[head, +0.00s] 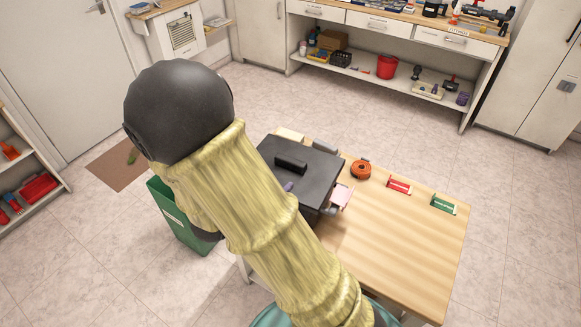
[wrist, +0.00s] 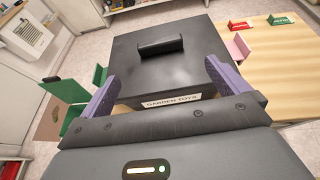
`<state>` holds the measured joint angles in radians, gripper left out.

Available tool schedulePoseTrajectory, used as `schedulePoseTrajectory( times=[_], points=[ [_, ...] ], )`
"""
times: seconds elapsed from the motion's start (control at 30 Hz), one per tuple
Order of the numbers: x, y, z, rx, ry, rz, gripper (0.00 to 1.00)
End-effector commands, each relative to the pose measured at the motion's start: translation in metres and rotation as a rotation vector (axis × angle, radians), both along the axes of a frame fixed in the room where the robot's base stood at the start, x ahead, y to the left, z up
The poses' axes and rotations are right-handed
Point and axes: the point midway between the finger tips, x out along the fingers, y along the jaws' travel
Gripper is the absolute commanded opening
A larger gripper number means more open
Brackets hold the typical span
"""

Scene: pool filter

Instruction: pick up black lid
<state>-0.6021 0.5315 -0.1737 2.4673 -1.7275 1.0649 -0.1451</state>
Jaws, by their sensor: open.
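The black lid (head: 317,170) lies flat on a dark box at the left end of the wooden table, with a raised bar handle (head: 290,163) on top. In the wrist view the lid (wrist: 165,75) fills the middle, and its handle (wrist: 160,46) stands ahead of my fingers. The box front (wrist: 172,101) bears a "GARDEN TOYS" label. My gripper (wrist: 161,72) is open, its two purple fingers apart and nothing held between them. In the head view my arm hides most of the gripper; only a bit of purple shows near the handle.
The wooden table (head: 415,245) holds an orange round item (head: 361,169), a red box (head: 399,185), a green box (head: 443,204) and a pink item (head: 343,195) close beside the dark box. A green bin (head: 175,217) stands on the floor to the left. The table's right part is mostly clear.

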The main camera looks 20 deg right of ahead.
Motion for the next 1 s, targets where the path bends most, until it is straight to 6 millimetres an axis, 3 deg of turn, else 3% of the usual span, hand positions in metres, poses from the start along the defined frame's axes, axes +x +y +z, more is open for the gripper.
schedulePoseTrajectory(
  times=[0.17,0.7,1.0],
  points=[
    [0.008,-0.012,-0.005,-0.001,0.000,-0.005,1.00],
    [0.062,-0.079,-0.040,0.000,0.001,-0.005,1.00],
    [0.070,-0.088,-0.047,0.001,0.000,-0.003,1.00]
  ],
)
